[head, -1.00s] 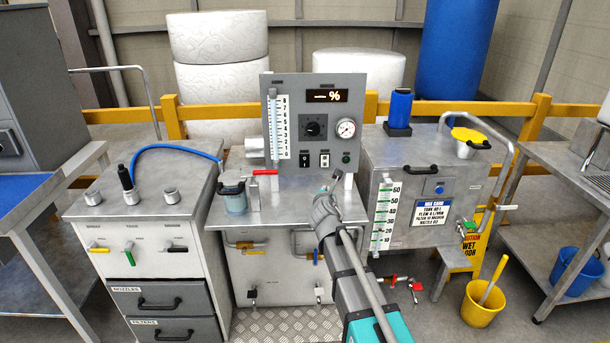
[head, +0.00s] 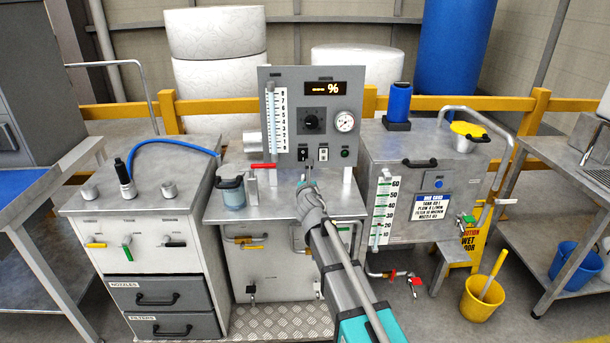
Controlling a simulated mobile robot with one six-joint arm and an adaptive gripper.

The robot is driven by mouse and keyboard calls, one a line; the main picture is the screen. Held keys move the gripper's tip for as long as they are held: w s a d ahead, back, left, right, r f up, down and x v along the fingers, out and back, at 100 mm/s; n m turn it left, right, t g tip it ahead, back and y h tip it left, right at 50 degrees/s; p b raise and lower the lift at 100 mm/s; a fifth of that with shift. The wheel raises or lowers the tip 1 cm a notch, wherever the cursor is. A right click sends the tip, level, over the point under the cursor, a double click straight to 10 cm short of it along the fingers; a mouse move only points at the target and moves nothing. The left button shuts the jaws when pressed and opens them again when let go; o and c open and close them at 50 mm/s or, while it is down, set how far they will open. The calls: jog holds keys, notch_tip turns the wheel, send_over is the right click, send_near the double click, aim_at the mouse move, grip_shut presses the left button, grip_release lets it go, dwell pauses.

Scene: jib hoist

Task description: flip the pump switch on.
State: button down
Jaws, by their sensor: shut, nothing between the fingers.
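A grey control panel (head: 268,110) stands upright on the metal bench. Low on its face are two small switches side by side, a dark one (head: 302,155) on the left and a pale one (head: 323,155) on the right. Their labels are too small to read, so I cannot tell which is the pump switch or how either is set. My gripper (head: 309,169) is shut and empty. Its tips appear just below the two switches, near the panel face; I cannot tell whether they touch it.
The panel also has a black knob (head: 312,121), a round gauge (head: 345,122), a green button (head: 345,153) and a lit display (head: 325,88). A red-handled valve (head: 262,167) and a clear jar (head: 232,195) stand left of my gripper. The bench top (head: 275,205) is otherwise mostly clear.

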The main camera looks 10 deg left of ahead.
aim_at(303, 160)
jog(key=b+x, duration=0.1)
jog(key=x, duration=1.2)
jog(key=shift+w+a+b, duration=0.1)
jog(key=shift+w+b, duration=0.05)
jog(key=shift+b, duration=0.15)
jog(key=shift+f, duration=0.1)
jog(key=shift+w, duration=0.3)
jog(key=shift+s+d+f, duration=0.2)
jog(key=shift+s, duration=0.55)
jog(key=f+b+v, duration=0.2)
jog(key=v, duration=1)
jog(key=shift+s+f, duration=0.3)
jog(key=shift+f, duration=0.1)
